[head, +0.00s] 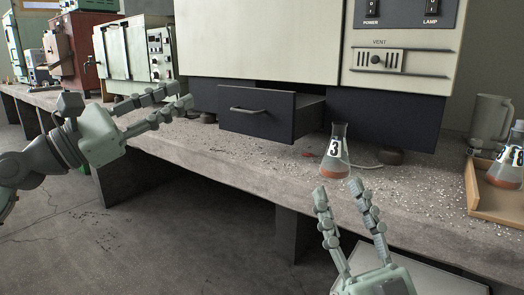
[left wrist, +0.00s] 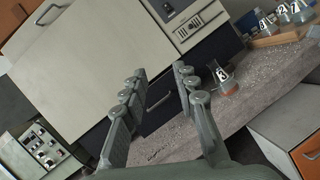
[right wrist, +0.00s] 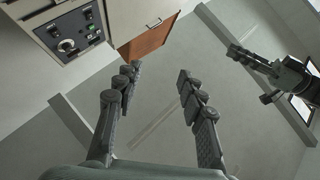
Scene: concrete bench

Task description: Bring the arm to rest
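My left gripper (head: 182,100) is open and empty, raised in front of the bench at the left of the head view. Its fingers also show in the left wrist view (left wrist: 158,78), apart with nothing between them. My right gripper (head: 340,188) is open and empty, fingers pointing up just below the flask marked 3 in the head view. The right wrist view shows its fingers (right wrist: 158,72) spread with nothing between them. The flask marked 3 (head: 335,155) stands upright on the bench with orange liquid, apart from both grippers as far as I can tell.
A dark drawer (head: 256,112) stands pulled out under the large cabinet (head: 258,40). A wooden tray (head: 484,200) with numbered flasks and a grey jug (head: 489,118) are at the right. White bits litter the concrete bench (head: 225,155). Open floor lies at the lower left.

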